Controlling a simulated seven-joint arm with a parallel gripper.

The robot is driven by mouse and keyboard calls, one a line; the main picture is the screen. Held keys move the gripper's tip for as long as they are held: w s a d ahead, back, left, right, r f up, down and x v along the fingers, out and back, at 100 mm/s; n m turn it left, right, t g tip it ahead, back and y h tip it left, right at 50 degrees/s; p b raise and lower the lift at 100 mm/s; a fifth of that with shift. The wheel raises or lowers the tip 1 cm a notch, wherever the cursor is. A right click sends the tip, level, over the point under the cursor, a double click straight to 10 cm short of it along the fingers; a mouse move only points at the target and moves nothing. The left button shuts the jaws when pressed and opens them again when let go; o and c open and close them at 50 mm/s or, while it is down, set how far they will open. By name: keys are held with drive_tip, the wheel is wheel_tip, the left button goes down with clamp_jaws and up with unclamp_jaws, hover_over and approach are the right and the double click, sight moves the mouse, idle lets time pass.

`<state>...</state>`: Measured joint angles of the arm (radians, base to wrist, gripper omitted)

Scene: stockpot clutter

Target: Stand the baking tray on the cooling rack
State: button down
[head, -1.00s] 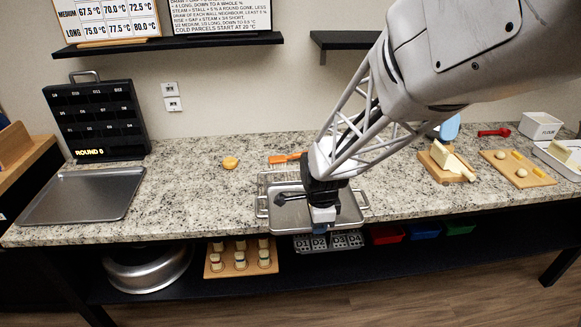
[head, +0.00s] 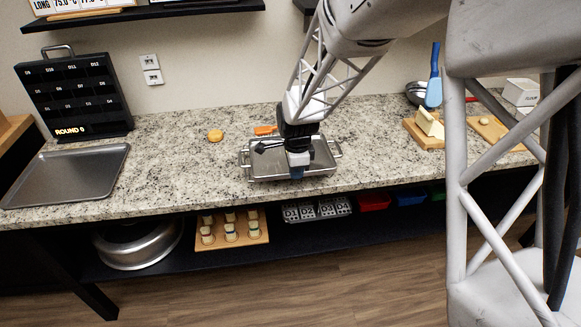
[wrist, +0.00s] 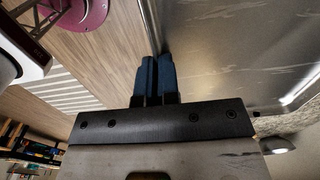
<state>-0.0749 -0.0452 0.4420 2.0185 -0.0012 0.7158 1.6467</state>
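A grey metal tray (head: 318,153) lies over the wire cooling rack (head: 337,150), whose side loops show at both ends. It looks nearly flat; whether it rests fully on the rack is hidden. My gripper (head: 296,172) is at the tray's front rim, pointing down. In the wrist view, my gripper's blue fingers (wrist: 154,75) are close together on the rim of the tray (wrist: 225,45). A second, larger grey tray (head: 70,174) lies on the counter at the far left.
An orange-yellow round piece (head: 215,136) and an orange-handled tool (head: 265,130) lie behind the rack. A black slotted board (head: 75,95) stands at back left. A board with a pale block (head: 428,125) is at right. The counter between the left tray and the rack is clear.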

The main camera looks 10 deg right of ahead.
drive_tip(key=shift+w+a+f, duration=0.1)
drive_tip(key=shift+w+f, duration=0.05)
drive_tip(key=shift+w, duration=1.35)
drive_tip(key=shift+w+a+f, duration=0.1)
drive_tip(key=shift+w, duration=1.4)
drive_tip(key=shift+f, duration=1.75)
drive_tip(key=shift+f, duration=0.1)
drive_tip(key=c, duration=1.4)
unclamp_jaws()
drive_tip(key=shift+o, duration=0.2)
wheel_tip(320, 180, up, 12)
drive_tip(key=shift+s, duration=0.1)
